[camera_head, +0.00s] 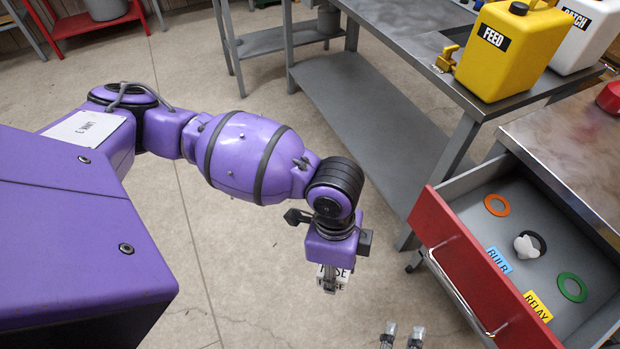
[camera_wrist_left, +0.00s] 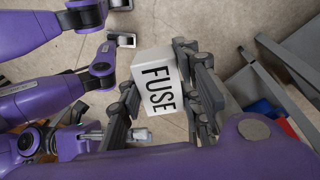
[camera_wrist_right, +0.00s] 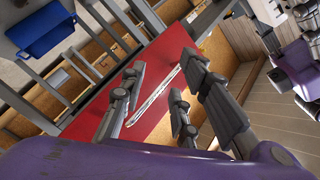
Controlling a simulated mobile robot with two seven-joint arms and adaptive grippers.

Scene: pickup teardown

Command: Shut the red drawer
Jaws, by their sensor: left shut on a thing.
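The red drawer (camera_head: 465,268) stands open at the right in the head view, with a silver bar handle (camera_head: 455,290) on its front. Inside lie an orange ring, a green ring, a white bulb on a dark ring, and blue and yellow labels. My left gripper (camera_head: 330,284) is shut on a white box marked FUSE (camera_wrist_left: 158,85), held left of the drawer. My right gripper (camera_head: 402,336) shows only its fingertips at the bottom edge, apart and empty. In the right wrist view its open fingers point at the red front, with the handle (camera_wrist_right: 155,95) seen between them.
The drawer's metal-topped cabinet (camera_head: 565,135) is at the right. A grey workbench (camera_head: 420,45) behind carries a yellow FEED jug (camera_head: 510,50) and a white jug (camera_head: 590,35). Bare concrete floor (camera_head: 250,290) lies left of the drawer. A red stand (camera_head: 95,20) is at the back left.

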